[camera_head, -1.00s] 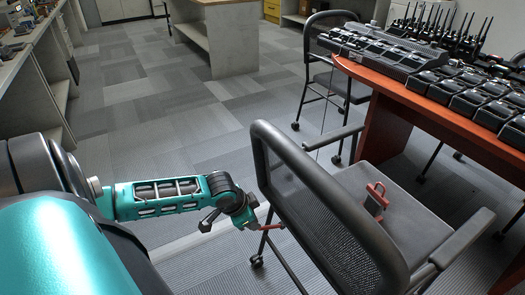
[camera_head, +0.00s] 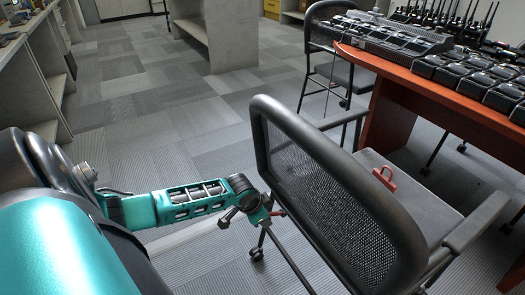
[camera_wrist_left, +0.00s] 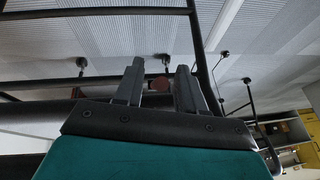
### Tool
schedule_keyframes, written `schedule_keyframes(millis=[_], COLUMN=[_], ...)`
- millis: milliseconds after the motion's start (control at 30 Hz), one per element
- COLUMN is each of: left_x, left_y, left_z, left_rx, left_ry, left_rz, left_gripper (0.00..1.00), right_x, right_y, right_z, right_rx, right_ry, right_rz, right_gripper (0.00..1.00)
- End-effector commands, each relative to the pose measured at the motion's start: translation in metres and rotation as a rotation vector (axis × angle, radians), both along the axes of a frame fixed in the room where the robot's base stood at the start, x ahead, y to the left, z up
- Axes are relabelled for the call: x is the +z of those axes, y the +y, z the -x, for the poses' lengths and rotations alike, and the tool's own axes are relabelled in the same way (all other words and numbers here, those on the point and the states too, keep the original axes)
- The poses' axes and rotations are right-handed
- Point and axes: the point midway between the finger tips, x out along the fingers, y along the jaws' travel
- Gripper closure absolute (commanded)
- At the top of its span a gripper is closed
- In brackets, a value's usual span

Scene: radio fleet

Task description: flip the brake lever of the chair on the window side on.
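The near chair (camera_head: 330,205) has a black mesh back and grey seat, and stands beside the red-brown table. A thin red lever (camera_head: 278,213) shows at its side, just beyond my left gripper (camera_head: 266,212). In the left wrist view the two grey fingers (camera_wrist_left: 160,75) are apart, with black chair tubes ahead of them. A dull red rounded part (camera_wrist_left: 158,84) shows between the fingers; I cannot tell whether they touch it. A red handle-shaped piece (camera_head: 384,178) is on the chair seat. My right gripper is not in view.
A second black chair (camera_head: 335,60) stands at the table's far end. The table (camera_head: 385,115) carries black radio chargers (camera_head: 400,42). Grey carpet (camera_head: 170,110) is open to the left, bordered by a shelf counter (camera_head: 45,85).

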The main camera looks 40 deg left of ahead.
Motion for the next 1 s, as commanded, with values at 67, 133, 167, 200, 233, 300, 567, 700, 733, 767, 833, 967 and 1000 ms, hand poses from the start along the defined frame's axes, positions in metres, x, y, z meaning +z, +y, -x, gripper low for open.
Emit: schedule_keyframes(millis=[67,133,167,200,233,300,567,700,733,767,833,967,1000], left_x=[0.0001,0.0002,0.0002,0.0002,0.0003,0.0003,0.0002,0.0002,0.0003,0.0002,0.0002,0.0001,0.0001], left_y=[-0.0002,-0.0002,-0.0001,-0.0001,-0.0001,-0.0001,-0.0001,-0.0001,-0.0001,-0.0001,-0.0001,-0.0002,-0.0002], left_z=[-0.0001,0.0,0.0,0.0,0.0001,0.0001,0.0003,0.0003,0.0003,0.0004,0.0004,0.0004,0.0005], left_rx=[0.0,0.0,0.0,0.0,0.0,0.0,0.0,0.0,0.0,0.0,0.0,0.0,0.0], left_ry=[0.0,0.0,0.0,0.0,0.0,0.0,0.0,0.0,0.0,0.0,0.0,0.0,0.001], left_rz=[0.0,0.0,0.0,0.0,0.0,0.0,0.0,0.0,0.0,0.0,0.0,0.001,0.0], left_gripper=[0.61,0.61,0.61,0.62,0.65,0.71,0.96,1.0,1.0,1.0,1.0,1.0,1.0], right_x=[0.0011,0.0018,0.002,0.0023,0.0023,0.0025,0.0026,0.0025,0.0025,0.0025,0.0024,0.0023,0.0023], right_y=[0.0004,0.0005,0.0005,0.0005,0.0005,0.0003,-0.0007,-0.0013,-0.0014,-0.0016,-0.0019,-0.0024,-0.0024], right_z=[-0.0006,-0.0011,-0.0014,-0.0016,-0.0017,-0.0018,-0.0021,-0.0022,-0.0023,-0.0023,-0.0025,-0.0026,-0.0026], right_rx=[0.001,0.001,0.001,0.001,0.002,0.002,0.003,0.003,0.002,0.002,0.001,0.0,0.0], right_ry=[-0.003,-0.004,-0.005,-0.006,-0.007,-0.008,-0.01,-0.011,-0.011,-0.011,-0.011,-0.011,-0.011], right_rz=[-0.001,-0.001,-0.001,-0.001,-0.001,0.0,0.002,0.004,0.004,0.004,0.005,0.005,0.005], right_gripper=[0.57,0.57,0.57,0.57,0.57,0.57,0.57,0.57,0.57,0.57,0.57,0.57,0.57])
